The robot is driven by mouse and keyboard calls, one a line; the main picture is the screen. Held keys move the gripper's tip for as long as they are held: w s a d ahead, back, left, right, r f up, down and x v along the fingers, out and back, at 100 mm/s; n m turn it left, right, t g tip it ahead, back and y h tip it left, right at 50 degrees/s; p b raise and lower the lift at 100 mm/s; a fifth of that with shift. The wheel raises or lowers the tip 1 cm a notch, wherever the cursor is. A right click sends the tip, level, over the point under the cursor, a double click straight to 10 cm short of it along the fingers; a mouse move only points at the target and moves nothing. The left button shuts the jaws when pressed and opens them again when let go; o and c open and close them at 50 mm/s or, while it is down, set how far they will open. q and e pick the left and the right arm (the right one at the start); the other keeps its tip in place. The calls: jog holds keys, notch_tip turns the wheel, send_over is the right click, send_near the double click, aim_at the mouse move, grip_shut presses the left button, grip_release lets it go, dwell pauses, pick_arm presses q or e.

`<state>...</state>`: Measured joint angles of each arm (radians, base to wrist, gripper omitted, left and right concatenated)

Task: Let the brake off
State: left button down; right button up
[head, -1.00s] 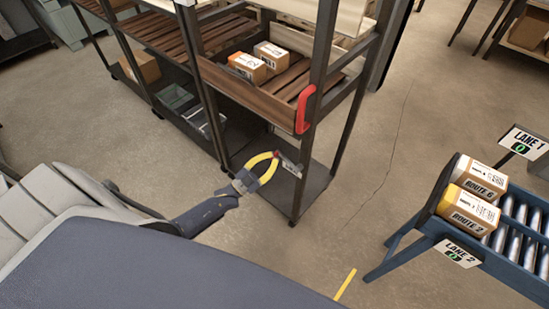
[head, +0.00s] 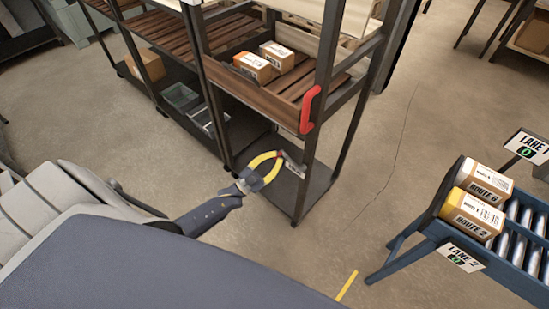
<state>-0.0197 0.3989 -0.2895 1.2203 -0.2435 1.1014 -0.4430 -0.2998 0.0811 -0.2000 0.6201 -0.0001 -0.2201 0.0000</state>
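A tall dark shelf rack (head: 313,160) stands at the centre of the head view. Low on its near post is a small red-tipped piece (head: 281,153) beside a pale label (head: 294,168); it may be the brake, but it is too small to tell. My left gripper (head: 278,158), with yellow curved fingers, reaches it from the lower left. Its fingertips come close together at the red piece and partly cover it. Whether they are shut on it, I cannot tell. A larger red handle (head: 310,108) is fixed higher on the same post. My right gripper is not in view.
Two cartons (head: 252,67) sit on the rack's slatted shelf. Grey bins (head: 181,97) are on the lower deck to the left. A blue roller conveyor (head: 427,228) with Route 6 and Route 2 boxes (head: 476,212) stands at right. The floor between rack and conveyor is clear.

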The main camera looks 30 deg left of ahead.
pick_arm(q)
jog(key=s+r+v, duration=0.1)
jog(key=v, duration=0.8)
jog(key=shift+s+d+r, duration=0.2)
jog(key=shift+r, duration=0.1)
